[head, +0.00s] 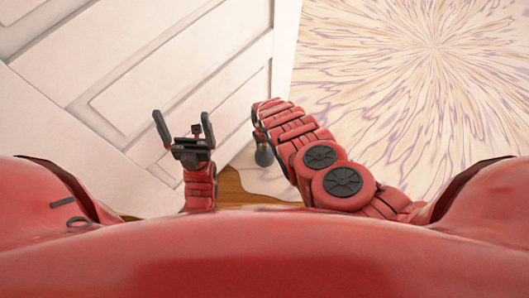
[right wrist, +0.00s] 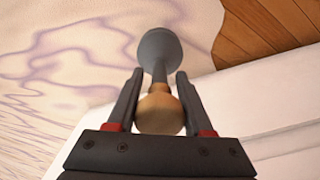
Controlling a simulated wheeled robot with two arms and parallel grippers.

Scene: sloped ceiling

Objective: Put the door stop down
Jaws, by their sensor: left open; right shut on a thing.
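The door stop (right wrist: 159,47) has a grey flared end, a thin grey stem and a tan rounded end. In the right wrist view, my right gripper (right wrist: 159,76) is shut on it, with the tan end between the fingers and the grey end pointing away. In the head view, the door stop's dark grey end (head: 264,156) shows just below my right gripper (head: 258,124); the rest is hidden. My left gripper (head: 181,117) is open and empty, in front of a white panelled door.
The white panelled door (head: 135,60) fills the left of the head view. A pale surface with purple veins (head: 400,90) spreads over the right and looks clear. A strip of wooden floor (head: 232,190) shows at the bottom; it also shows in the right wrist view (right wrist: 265,35).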

